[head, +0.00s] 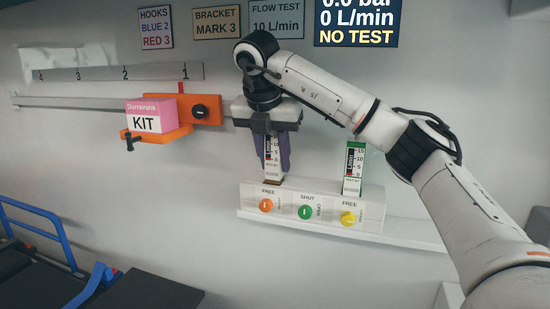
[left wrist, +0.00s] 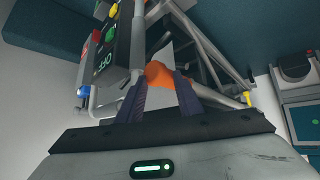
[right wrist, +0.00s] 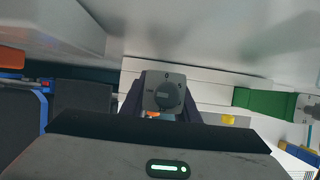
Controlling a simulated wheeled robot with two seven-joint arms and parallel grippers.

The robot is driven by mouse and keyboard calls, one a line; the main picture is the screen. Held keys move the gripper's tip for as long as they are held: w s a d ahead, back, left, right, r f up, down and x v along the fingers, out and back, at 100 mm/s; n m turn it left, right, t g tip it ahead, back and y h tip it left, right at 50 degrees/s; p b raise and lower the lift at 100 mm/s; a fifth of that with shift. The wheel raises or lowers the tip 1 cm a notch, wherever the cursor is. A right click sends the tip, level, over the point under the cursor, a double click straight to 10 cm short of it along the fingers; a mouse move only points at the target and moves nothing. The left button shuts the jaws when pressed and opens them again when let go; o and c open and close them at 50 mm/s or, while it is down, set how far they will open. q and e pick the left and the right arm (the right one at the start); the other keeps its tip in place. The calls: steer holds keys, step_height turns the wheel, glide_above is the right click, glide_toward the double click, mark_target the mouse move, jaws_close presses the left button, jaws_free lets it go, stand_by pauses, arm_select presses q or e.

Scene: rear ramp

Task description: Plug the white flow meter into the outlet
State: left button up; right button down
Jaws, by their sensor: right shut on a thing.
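My right gripper (head: 273,165) is shut on the white flow meter (head: 271,152), which it holds upright over the left end of the white outlet panel (head: 290,194). A brownish strip shows at the meter's foot; I cannot tell whether the meter is seated or just above. In the right wrist view the meter's grey dial top (right wrist: 165,92) sits between the fingers. The panel has an orange knob (head: 265,205) marked FREE, a green knob (head: 305,212) marked SHUT and a yellow knob (head: 348,217) marked FREE. My left gripper (left wrist: 159,82) is open, fingers apart, an orange shape between or beyond them.
A green-trimmed flow meter (head: 352,170) stands at the panel's right end, close to my right arm. A pink KIT box (head: 151,115) sits on an orange bracket (head: 160,135) on the wall rail. The wall display (head: 358,20) reads 0 L/min, NO TEST. Blue rails (head: 40,233) stand lower left.

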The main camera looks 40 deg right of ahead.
steer(key=shift+f+b, duration=0.45)
steer(key=shift+f, duration=0.15)
steer(key=c, duration=1.3)
jaws_free()
steer(key=shift+s, duration=0.1)
steer(key=shift+r, duration=0.1)
